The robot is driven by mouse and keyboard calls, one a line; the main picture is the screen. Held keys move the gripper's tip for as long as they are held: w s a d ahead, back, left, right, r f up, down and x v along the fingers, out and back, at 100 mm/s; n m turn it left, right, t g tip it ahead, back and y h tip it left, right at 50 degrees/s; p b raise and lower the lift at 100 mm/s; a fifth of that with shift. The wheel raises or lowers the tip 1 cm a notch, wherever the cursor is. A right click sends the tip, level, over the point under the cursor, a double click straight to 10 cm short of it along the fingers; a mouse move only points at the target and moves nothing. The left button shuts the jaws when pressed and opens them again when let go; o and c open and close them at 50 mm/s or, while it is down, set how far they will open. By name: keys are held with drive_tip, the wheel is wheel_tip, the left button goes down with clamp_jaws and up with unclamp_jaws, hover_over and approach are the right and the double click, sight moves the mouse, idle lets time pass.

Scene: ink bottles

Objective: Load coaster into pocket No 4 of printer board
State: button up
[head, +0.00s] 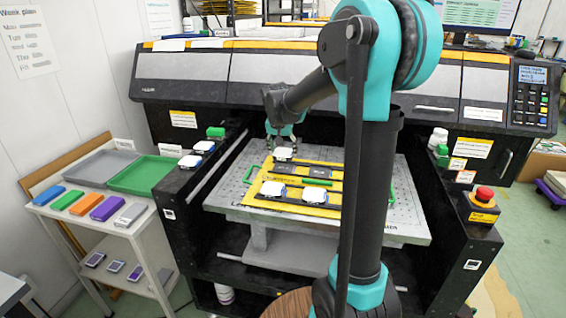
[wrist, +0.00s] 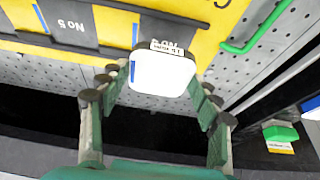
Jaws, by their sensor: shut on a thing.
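My gripper (wrist: 160,80) is shut on a white, rounded coaster (wrist: 160,74) with a blue mark on its left edge and a small printed label on its far edge. The coaster also shows in the head view (head: 283,153), below my gripper (head: 282,135), at the back left of the yellow printer board (head: 334,159). In the wrist view the board (wrist: 112,27) has dark pockets; one reads No 5 (wrist: 68,24) upside down. The held coaster partly covers another pocket's label. I cannot tell whether the coaster touches the board. No pocket 4 label is readable.
Two more sit on the printer's left ledge (head: 203,147). Green handles (head: 249,175) flank the board. A cart (head: 95,212) with trays stands left.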

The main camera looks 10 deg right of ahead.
sight(283, 169)
drive_tip(key=shift+f, duration=2.55)
drive_tip(key=shift+f, duration=0.1)
drive_tip(key=o, duration=1.3)
drive_tip(key=shift+c, duration=0.2)
drive_tip(key=v, duration=1.2)
drive_tip(key=shift+s, duration=0.15)
